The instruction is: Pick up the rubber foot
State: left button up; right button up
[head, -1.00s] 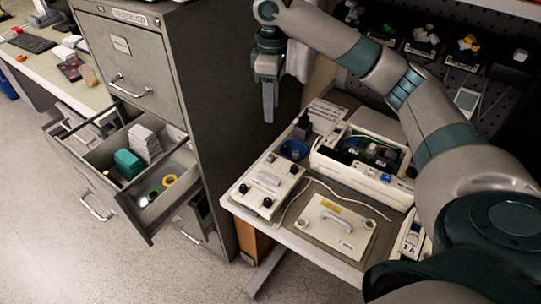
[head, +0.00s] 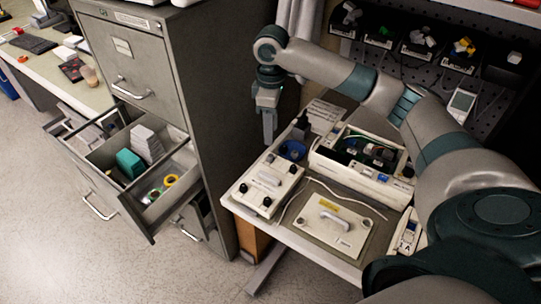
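I cannot make out a separate rubber foot for certain. Small black round pieces sit at the corners of a pale casing part (head: 262,188) at the left of the workbench; I cannot tell whether one is the rubber foot. A blue cup (head: 292,151) stands behind that part, with a dark object beside it. My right gripper (head: 270,140) hangs pointing down over the bench's back left edge, left of the cup. Its fingers overlap in this view, so their opening does not show. Nothing shows in it. My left gripper is out of view.
An opened pump housing (head: 345,178) and a panel with a handle (head: 333,222) take up the bench middle. A cable lies between the parts. An open drawer (head: 152,212) with tape rolls and boxes juts from the grey cabinet (head: 215,110) at left. Bins hang at the back.

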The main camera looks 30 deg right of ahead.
send_over(271, 156)
jog(key=shift+s+f+p, duration=0.1)
jog(key=shift+f+p, duration=0.35)
jog(key=shift+f, duration=1.8)
jog(key=shift+f+p, duration=0.5)
jog(key=shift+p, duration=0.05)
notch_tip(271, 156, down, 3)
jog(key=shift+f+p, duration=0.1)
jog(key=shift+p, duration=0.6)
jog(key=shift+w+f, duration=0.2)
jog(key=shift+f, duration=0.3)
grip_shut()
